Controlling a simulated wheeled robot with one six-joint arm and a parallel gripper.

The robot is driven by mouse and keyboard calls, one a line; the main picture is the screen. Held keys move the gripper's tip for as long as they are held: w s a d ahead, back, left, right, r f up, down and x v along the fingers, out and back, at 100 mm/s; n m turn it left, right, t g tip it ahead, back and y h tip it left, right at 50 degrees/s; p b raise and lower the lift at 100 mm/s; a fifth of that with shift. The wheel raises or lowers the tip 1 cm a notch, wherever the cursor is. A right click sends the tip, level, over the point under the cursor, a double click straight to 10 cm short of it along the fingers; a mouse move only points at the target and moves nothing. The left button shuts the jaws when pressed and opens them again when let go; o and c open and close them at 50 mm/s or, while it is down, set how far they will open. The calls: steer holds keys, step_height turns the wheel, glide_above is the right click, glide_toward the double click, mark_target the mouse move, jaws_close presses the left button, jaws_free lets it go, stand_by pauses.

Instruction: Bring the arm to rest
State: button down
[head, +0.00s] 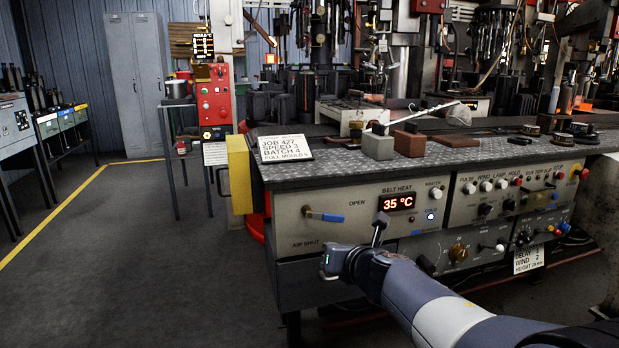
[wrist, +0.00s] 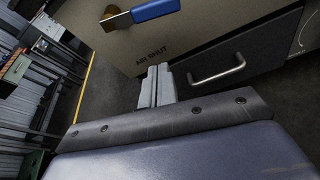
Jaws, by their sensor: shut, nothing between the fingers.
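My arm reaches in from the lower right in the head view, in front of the console. My gripper (head: 330,264) is at its far end, below the blue-handled air lever (head: 325,216). In the wrist view my gripper (wrist: 157,82) shows its two grey fingers closed together with nothing between them. The blue lever handle (wrist: 154,10) is above the fingers there, apart from them. The words AIR SHUT stand on the panel just above the fingertips.
The console (head: 290,240) has a display reading 35 °C (head: 397,202), knobs and switches close beside my arm. A drawer handle (wrist: 216,70) is right of the fingers. Blocks (head: 378,146) and a job card (head: 284,148) are on the console top. The floor (head: 150,250) at left is clear.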

steer(key=w+a+f+m+t+y+p, duration=0.15)
steer(key=a+m+y+p, duration=0.4)
steer(key=a+m, duration=0.55)
steer(key=s+d+m+p, duration=0.1)
steer(key=s+d, duration=0.5)
steer(key=s, duration=0.1)
steer(key=shift+d, duration=0.3)
